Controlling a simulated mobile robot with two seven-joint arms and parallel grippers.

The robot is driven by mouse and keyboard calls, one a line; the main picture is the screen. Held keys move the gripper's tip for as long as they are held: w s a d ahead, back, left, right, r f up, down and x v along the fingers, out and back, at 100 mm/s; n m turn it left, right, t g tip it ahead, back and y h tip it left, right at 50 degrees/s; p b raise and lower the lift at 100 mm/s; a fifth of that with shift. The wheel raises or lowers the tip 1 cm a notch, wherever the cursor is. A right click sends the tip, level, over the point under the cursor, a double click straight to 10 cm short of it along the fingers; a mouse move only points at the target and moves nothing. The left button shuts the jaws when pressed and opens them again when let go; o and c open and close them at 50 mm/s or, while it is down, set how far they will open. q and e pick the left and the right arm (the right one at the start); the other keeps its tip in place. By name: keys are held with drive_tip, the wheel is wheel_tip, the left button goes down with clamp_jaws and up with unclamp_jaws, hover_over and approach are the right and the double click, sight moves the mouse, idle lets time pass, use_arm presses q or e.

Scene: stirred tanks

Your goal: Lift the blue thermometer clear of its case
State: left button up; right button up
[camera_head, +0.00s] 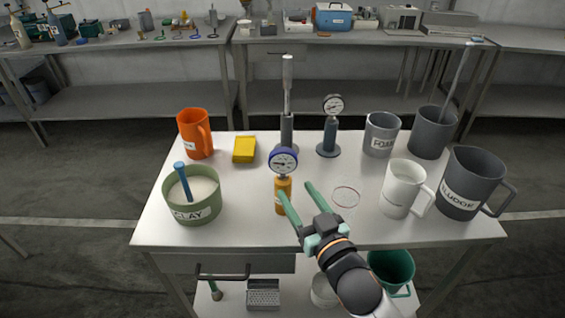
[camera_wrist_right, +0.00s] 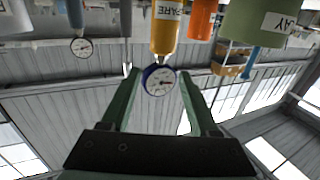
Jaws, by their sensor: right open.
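The blue thermometer (camera_head: 283,162) has a blue-rimmed white dial and stands upright in an amber case (camera_head: 280,197) near the table's front middle. In the right wrist view the picture is upside down: the case (camera_wrist_right: 165,32), marked "SPARE", hangs from the top, and the blue dial (camera_wrist_right: 158,80) shows between my fingertips. My right gripper (camera_head: 296,190) is open and empty, reaching from the front right, its left finger overlapping the case's lower right. I cannot tell whether the fingers touch anything. The thermometer's stem is mostly hidden inside the case. My left gripper is out of view.
A dark-rimmed gauge (camera_head: 332,106) and a tall metal tool (camera_head: 288,90) stand behind. The CLAY pot (camera_head: 193,208), orange mug (camera_head: 193,132) and yellow block (camera_head: 244,150) are left. The white mug (camera_head: 399,188) and grey SLUDGE mug (camera_head: 467,178) are right. A red-outlined circle (camera_head: 346,186) lies on bare tabletop.

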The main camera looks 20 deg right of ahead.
sight(285, 177)
drive_tip(key=shift+w+a+f+p, duration=0.15)
drive_tip(key=shift+w+a, duration=0.15)
drive_tip(key=shift+w, duration=1.6)
drive_tip(key=shift+w+a+r+p, duration=0.15)
drive_tip(key=shift+w+a, duration=0.1)
drive_tip(key=shift+w, duration=1.6)
drive_tip(key=shift+f, duration=0.1)
clamp_jaws()
